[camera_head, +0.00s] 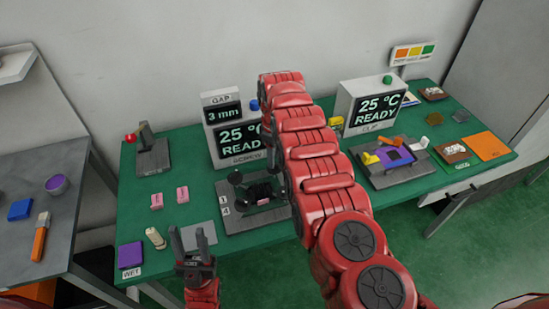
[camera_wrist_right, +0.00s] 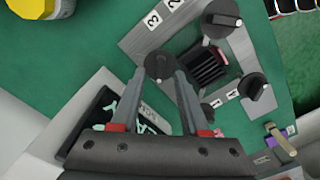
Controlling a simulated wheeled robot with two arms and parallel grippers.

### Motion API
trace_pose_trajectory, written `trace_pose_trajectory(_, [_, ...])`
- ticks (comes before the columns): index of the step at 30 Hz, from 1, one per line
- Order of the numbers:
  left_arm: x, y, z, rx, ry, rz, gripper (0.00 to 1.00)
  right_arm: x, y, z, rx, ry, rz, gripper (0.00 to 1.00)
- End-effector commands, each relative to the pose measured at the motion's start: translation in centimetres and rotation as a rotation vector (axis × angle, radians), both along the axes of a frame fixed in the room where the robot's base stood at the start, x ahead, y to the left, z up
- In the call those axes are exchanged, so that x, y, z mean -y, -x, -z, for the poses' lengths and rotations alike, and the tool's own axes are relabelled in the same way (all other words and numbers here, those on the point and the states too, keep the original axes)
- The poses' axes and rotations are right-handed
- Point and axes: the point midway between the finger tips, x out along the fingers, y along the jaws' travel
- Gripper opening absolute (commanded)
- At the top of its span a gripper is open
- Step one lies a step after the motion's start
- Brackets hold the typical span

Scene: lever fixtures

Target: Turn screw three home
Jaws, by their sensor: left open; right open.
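The screw fixture (camera_head: 250,218) is a grey plate with black knobs and a dark ribbed block, partly behind my right arm in the head view. In the right wrist view, labels 3 (camera_wrist_right: 152,19) and 2 lie along one side of the plate, 4 and 1 along another. My right gripper (camera_wrist_right: 160,76) is open, its fingers on either side of a round black knob (camera_wrist_right: 160,65); I cannot tell whether they touch it. Two other knobs (camera_wrist_right: 221,19) (camera_wrist_right: 256,87) stand further right. My left gripper (camera_head: 194,236) is open and empty, front-left of the fixture.
The gap and screw display (camera_head: 238,138) stands behind the fixture and reads 3 mm, 25 °C, READY. Pink blocks (camera_head: 182,194) and a lever fixture (camera_head: 152,160) are to the left. A clip station (camera_head: 372,105) and a tray are to the right.

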Motion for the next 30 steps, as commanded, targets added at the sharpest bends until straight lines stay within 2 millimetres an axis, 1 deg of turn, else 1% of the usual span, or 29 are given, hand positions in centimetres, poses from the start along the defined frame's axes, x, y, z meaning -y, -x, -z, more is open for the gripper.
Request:
trace_pose_trajectory(1, [0.0, 0.0, 0.3, -0.001, 0.000, 0.000, 0.45, 0.2, 0.0, 0.9, -0.001, 0.002, 0.002, 0.45])
trace_pose_trajectory(6, [0.0, 0.0, 0.3, -0.001, 0.000, 0.000, 0.45, 0.1, 0.0, 2.1, -0.001, 0.000, 0.002, 0.45])
trace_pose_trajectory(14, [0.0, 0.0, 0.3, -0.001, 0.000, 0.000, 0.45, 0.0, 0.0, 2.2, 0.000, -0.001, 0.000, 0.45])
trace_pose_trajectory(15, [0.0, 0.0, 0.3, -0.001, 0.000, 0.000, 0.45, 0.0, 0.0, 2.2, 0.000, -0.001, 0.000, 0.43])
trace_pose_trajectory(17, [0.0, 0.0, 0.3, -0.001, 0.000, 0.000, 0.45, 0.0, 0.0, 2.2, 0.000, -0.001, 0.001, 0.32])
trace_pose_trajectory(18, [0.0, 0.0, 0.3, -0.001, 0.000, 0.000, 0.45, 0.0, 0.0, 2.2, 0.000, -0.001, 0.001, 0.25])
trace_pose_trajectory(22, [0.0, 0.0, 0.3, -0.001, 0.000, 0.000, 0.45, 0.0, 0.0, 2.2, 0.000, -0.001, 0.001, 0.02])
trace_pose_trajectory(23, [0.0, 0.0, 0.3, -0.001, 0.000, 0.000, 0.45, 0.0, 0.0, 2.2, 0.000, -0.001, 0.000, 0.00])
trace_pose_trajectory(30, [0.0, 0.0, 0.3, -0.001, 0.000, 0.000, 0.45, 0.0, 0.0, 2.2, 0.000, -0.001, 0.001, 0.00])
